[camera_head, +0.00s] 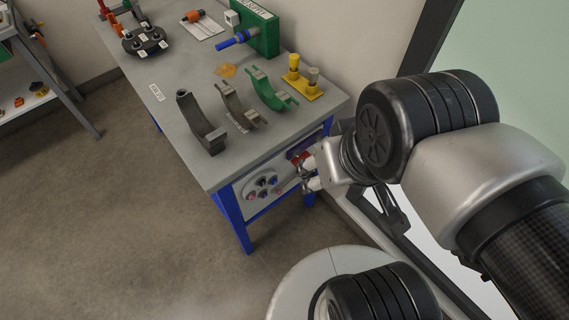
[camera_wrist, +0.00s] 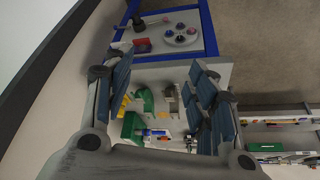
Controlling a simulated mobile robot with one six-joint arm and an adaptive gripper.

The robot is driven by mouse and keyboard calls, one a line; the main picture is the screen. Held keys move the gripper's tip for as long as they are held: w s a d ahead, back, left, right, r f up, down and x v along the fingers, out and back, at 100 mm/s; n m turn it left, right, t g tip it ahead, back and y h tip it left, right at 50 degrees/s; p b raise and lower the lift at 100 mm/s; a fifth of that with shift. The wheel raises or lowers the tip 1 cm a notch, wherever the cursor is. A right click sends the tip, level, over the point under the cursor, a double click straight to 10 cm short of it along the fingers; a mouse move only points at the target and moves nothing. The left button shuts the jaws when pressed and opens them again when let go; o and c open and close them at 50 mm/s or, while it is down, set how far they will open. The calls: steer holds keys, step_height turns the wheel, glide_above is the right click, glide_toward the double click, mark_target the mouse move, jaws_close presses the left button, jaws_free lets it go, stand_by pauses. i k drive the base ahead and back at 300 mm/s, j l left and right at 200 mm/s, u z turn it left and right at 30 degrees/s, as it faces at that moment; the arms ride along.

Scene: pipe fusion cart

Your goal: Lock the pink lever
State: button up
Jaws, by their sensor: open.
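The cart's front panel carries a round pale plate (camera_head: 262,186) with several small dark, blue and pink knobs. It also shows in the wrist view (camera_wrist: 193,37). A small pink piece (camera_head: 251,196) sits at the plate's lower left in the head view; I cannot tell whether it is the pink lever or how it is set. My gripper (camera_head: 306,172) is beside the panel's right end, right of the plate. In the wrist view its fingers (camera_wrist: 160,75) are spread wide with nothing held between them. A red block (camera_wrist: 142,45) is on the panel beside the plate.
The grey cart top (camera_head: 170,88) holds a dark curved clamp (camera_head: 200,122), a green curved piece (camera_head: 270,90), a yellow stand (camera_head: 302,80) and a green box (camera_head: 258,28). Blue legs (camera_head: 231,216) edge the front. A shelf (camera_head: 30,100) stands left. The floor before the cart is clear.

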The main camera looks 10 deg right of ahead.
mark_target(279, 191)
steer(key=k+l+u, duration=0.1)
steer(key=k+l, duration=0.15)
steer(key=l, duration=0.25)
steer(key=k+l+u, duration=0.1)
steer(key=k+l, duration=0.15)
steer(key=l, duration=0.2)
steer(key=k+l+u, duration=0.1)
steer(key=k+l, duration=0.15)
steer(key=l, duration=0.15)
